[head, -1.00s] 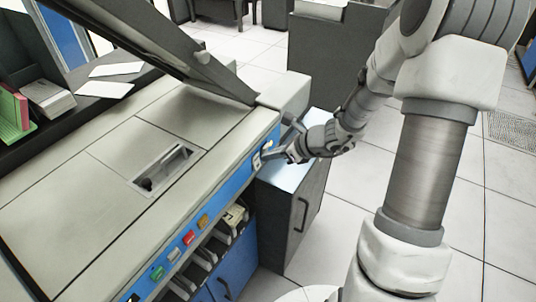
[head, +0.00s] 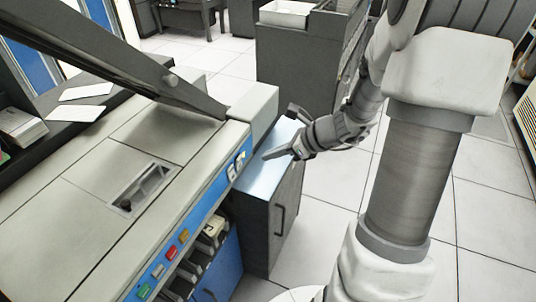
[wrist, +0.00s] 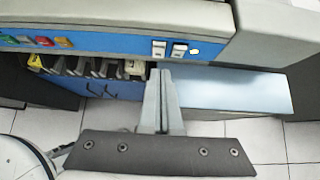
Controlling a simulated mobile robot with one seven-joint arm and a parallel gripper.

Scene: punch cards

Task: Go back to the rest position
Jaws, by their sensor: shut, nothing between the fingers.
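My gripper (head: 270,156) is shut and empty. In the head view it hangs over the light top of a low grey cabinet (head: 272,208), to the right of the punch card machine (head: 118,190). In the wrist view the shut fingers (wrist: 160,82) point at the machine's blue front panel (wrist: 110,48). They sit apart from the panel, a little below two white switches (wrist: 169,49).
The machine's raised dark lid (head: 120,62) slants over its top. Coloured buttons (head: 165,260) and card pockets (head: 205,250) line its front. A grey cabinet (head: 300,60) stands behind. White floor (head: 328,210) is open at the right.

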